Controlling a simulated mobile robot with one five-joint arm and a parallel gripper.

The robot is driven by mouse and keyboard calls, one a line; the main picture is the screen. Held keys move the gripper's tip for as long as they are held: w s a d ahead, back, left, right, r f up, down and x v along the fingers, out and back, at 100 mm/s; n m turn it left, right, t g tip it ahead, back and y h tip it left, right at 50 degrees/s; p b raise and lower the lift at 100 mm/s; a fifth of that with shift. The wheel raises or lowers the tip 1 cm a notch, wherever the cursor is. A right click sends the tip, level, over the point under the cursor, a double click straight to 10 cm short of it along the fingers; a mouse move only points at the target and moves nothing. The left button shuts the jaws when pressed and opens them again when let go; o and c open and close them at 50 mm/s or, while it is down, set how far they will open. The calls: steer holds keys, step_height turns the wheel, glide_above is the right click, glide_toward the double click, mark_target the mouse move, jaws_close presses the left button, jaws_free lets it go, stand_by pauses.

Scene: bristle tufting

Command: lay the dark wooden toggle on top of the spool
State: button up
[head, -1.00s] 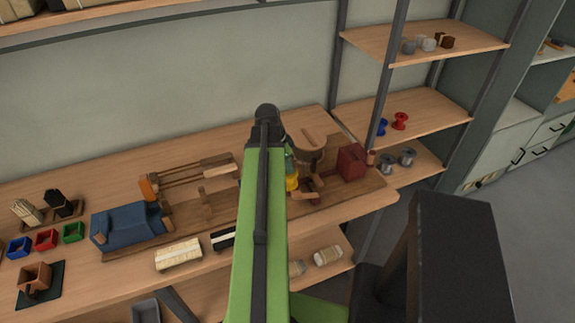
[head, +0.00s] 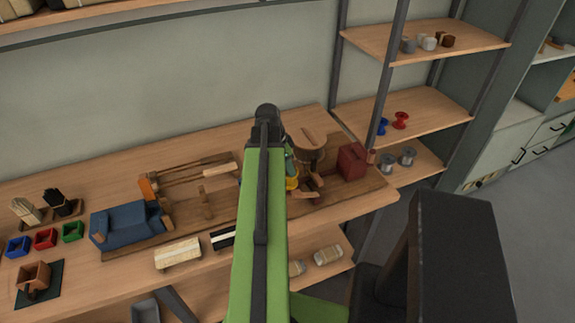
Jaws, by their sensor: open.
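My green arm covers the middle of the head view, and my gripper is hidden behind it. I cannot single out the dark wooden toggle; small brown wooden parts (head: 306,194) lie just right of my arm, too small and partly covered to name surely. Several spools are in view: a red spool (head: 400,120) and a blue spool (head: 382,126) on the middle shelf, and two grey spools (head: 407,157) on the shelf below. Which spool is meant cannot be told. A teal and yellow object (head: 291,182) shows partly at my arm's right edge.
The wooden bench (head: 110,172) holds a blue block-like fixture (head: 125,226), a dark red box (head: 351,161) and a round wooden piece (head: 310,146). Blue, red and green trays (head: 46,239) stand at left. A dark upright (head: 386,75) stands between bench and shelves.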

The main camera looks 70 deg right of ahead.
steer(key=p+v, duration=1.6)
steer(key=v, duration=0.1)
steer(key=shift+r+p, duration=0.2)
steer(key=shift+p, duration=0.2)
